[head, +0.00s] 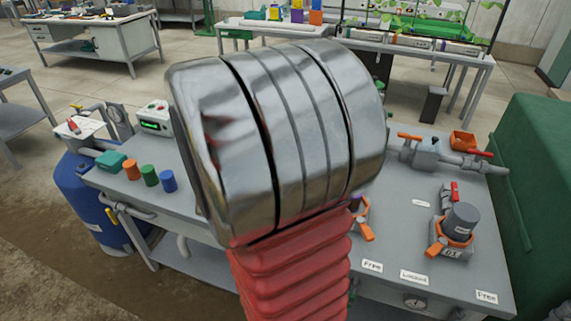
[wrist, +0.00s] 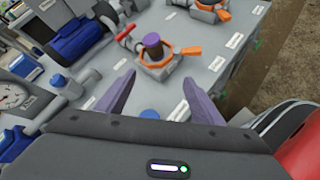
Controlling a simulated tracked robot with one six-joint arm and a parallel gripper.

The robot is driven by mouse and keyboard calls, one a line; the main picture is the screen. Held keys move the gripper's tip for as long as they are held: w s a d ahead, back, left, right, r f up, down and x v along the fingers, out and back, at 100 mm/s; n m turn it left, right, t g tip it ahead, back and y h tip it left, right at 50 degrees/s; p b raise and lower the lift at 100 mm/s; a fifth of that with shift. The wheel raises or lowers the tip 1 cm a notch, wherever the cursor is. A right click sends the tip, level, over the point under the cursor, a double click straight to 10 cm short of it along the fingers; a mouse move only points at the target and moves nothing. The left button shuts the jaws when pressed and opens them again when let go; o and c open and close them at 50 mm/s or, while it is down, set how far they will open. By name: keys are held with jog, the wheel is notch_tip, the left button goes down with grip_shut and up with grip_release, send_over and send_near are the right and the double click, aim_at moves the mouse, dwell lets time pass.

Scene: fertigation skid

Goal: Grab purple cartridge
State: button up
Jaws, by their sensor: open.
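The purple cartridge (wrist: 153,41) stands upright in a grey holder with an orange collar and orange lever (wrist: 188,50) in the wrist view. Its top is purple and the lower part is inside the collar. My gripper (wrist: 160,80) is open, with two purple-grey fingers apart and nothing held between them. The cartridge shows beyond the fingertips, roughly in line with the gap, apart from both.
A grey cartridge (head: 462,219) sits in another orange-collared holder at the bench's right. Valves and pipes (head: 430,152) stand at the back right. Orange, green and blue pieces (head: 150,175) line the left side. White labels (head: 415,277) mark the front edge. A green cabinet (head: 540,180) borders the right.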

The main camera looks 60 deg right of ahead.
aim_at(353, 200)
jog(key=s+d+f+n+g+h, duration=0.1)
jog(key=d+f+n, duration=0.3)
jog(key=d, duration=0.4)
jog(key=shift+s+n+h, duration=0.5)
jog(key=shift+s+h, duration=0.1)
jog(key=shift+s, duration=0.2)
jog(key=shift+f, duration=0.1)
jog(key=shift+x, duration=4.2)
jog(key=shift+x, duration=2.65)
jog(key=shift+a, duration=0.1)
jog(key=shift+c, duration=0.6)
jog(key=c, duration=1.1)
